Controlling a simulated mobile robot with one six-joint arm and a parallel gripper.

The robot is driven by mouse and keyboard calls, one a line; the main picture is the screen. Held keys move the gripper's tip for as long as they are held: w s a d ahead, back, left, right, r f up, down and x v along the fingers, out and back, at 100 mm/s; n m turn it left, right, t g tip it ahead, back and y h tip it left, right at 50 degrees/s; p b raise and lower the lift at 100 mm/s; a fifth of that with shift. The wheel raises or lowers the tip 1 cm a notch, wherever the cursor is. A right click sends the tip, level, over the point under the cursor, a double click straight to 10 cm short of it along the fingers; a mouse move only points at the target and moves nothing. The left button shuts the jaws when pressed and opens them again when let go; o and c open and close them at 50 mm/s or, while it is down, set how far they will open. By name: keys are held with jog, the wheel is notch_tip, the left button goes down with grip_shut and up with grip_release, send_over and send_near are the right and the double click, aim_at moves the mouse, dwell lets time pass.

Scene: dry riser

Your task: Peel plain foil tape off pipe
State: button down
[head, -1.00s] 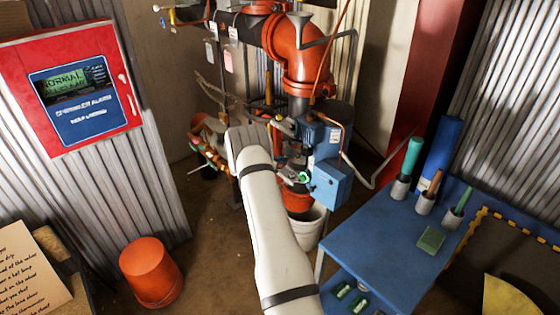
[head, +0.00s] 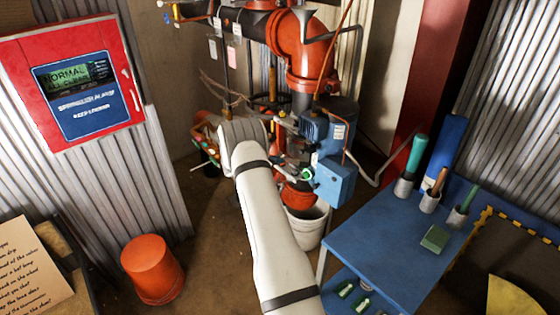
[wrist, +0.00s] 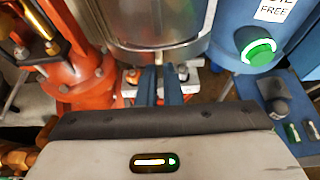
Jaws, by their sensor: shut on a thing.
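A shiny silver, foil-like surface wraps the upright pipe (wrist: 160,22) at the top middle of the wrist view. My gripper (wrist: 160,70) shows there as two blue fingers close together, with their tips at the lower edge of the silver surface. It is shut on the foil tape at that edge, though the gripped bit is mostly hidden between the fingertips. In the head view my white arm reaches to the pipework, and its wrist hides the fingers and the foil.
A red flanged pipe (wrist: 80,65) stands close left of my fingers, and a blue housing with a green button (wrist: 258,50) close right. A blue table (head: 385,240) with tools stands right. A white bucket (head: 306,228) stands under the pipework. An orange bucket (head: 152,270) is on the floor left.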

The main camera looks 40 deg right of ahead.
jog(key=a, duration=0.1)
jog(key=a+b, duration=0.1)
jog(key=a, duration=0.1)
jog(key=a+b, duration=0.1)
jog(key=a, duration=0.1)
jog(key=shift+s+a, duration=0.15)
jog(key=shift+s, duration=0.1)
dwell(0.5)
